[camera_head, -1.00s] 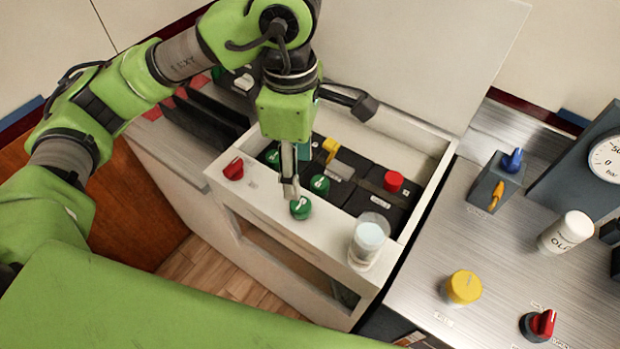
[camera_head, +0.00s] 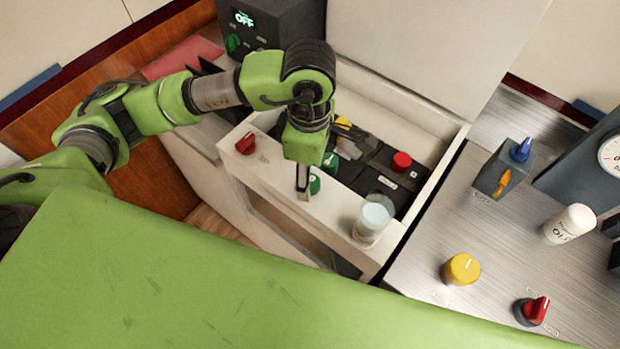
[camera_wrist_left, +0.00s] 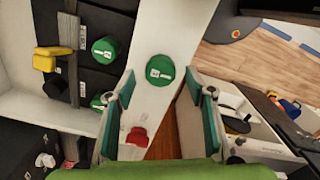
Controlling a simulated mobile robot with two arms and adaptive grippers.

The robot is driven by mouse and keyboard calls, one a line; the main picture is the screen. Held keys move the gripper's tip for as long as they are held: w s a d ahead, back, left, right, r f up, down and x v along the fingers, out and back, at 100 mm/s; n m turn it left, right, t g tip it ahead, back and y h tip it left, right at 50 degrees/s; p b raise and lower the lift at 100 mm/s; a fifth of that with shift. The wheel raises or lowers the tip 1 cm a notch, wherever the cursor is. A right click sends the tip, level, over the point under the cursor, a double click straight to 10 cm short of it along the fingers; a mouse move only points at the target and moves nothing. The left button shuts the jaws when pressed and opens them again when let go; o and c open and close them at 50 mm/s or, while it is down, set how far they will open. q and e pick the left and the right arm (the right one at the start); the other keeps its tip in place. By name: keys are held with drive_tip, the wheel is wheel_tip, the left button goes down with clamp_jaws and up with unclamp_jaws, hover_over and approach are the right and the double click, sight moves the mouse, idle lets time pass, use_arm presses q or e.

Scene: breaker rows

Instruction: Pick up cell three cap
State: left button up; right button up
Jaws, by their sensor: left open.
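A round green cap (camera_head: 315,184) with a white label lies on the white front ledge (camera_head: 338,210) of the battery box. In the left wrist view the cap (camera_wrist_left: 159,69) shows just beyond and between my fingertips, apart from both. My left gripper (camera_head: 303,190) is open and empty, pointing down beside the cap. More green caps (camera_wrist_left: 105,50) sit on the black cells, one partly behind a finger (camera_wrist_left: 101,101). I cannot read which cap belongs to cell three. My right gripper is in neither view.
A red knob-shaped piece (camera_head: 245,144) and a clear beaker (camera_head: 372,221) stand on the ledge. A red cap (camera_head: 401,161) and a yellow piece (camera_head: 343,123) are on the cells. The raised lid (camera_head: 430,60) stands behind. A metal worktop (camera_head: 430,250) lies right.

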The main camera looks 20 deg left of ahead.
use_arm(q)
wheel_tip(320, 180, down, 2)
drive_tip(key=shift+f, duration=0.4)
drive_tip(key=c, duration=1)
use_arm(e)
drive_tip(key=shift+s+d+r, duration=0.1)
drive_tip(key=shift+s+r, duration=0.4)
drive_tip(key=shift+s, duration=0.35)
use_arm(q)
drive_tip(key=shift+d, duration=0.1)
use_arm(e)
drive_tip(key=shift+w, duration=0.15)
